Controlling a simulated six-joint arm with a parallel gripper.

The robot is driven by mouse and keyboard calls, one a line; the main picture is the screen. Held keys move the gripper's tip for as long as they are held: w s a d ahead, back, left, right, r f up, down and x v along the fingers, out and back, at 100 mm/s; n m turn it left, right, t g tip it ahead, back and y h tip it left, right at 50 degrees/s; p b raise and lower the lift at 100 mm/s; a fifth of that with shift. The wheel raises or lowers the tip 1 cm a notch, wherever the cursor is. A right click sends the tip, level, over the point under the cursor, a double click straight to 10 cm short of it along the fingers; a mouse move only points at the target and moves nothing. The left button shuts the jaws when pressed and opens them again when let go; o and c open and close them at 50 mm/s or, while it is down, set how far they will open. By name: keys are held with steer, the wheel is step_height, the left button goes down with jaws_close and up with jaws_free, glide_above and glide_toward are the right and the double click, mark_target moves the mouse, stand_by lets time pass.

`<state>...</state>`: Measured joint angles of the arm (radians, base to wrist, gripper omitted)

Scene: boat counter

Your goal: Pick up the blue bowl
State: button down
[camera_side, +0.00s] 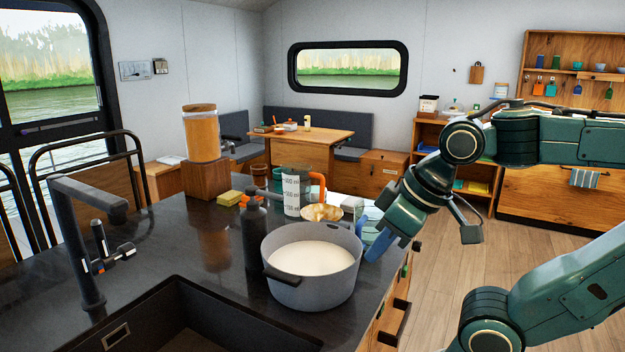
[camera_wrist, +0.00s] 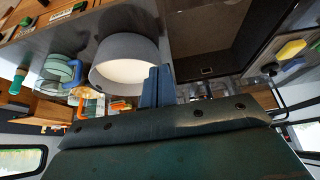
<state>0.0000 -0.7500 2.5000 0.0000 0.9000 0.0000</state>
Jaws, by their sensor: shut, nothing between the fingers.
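My gripper (camera_side: 376,248) is at the right rim of a large grey pot (camera_side: 312,285) with pale contents. Its blue fingers are together and empty, and they also show beside the pot in the wrist view (camera_wrist: 155,88). I cannot tell whether they touch the pot. A small bowl with tan contents (camera_side: 322,213) stands behind the pot. My arm may hide part of the counter's right end.
A measuring jug (camera_side: 291,194), a dark bottle (camera_side: 254,235), a yellow sponge (camera_side: 230,198) and a jar on a wooden block (camera_side: 205,178) stand on the dark counter (camera_side: 165,245). The sink (camera_side: 185,315) and black tap (camera_side: 75,225) are at the front left. The left counter middle is clear.

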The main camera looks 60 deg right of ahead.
steer(key=c, duration=1.8)
jaws_free()
steer(key=shift+o, duration=0.2)
steer(key=w+d+n+h, duration=0.1)
steer(key=w+d+n, duration=0.4)
steer(key=w+d, duration=0.9)
steer(key=w+d+f+n, duration=0.2)
steer(key=d+f, duration=0.1)
steer(key=d, duration=0.5)
steer(key=w+d+f+n+h, duration=0.1)
steer(key=w+d+f+n, duration=0.1)
steer(key=d, duration=0.6)
steer(key=shift+w+d+f+g, duration=0.35)
steer(key=shift+w+f+g, duration=0.05)
steer(key=shift+w+f, duration=0.25)
steer(key=shift+x, duration=4.25)
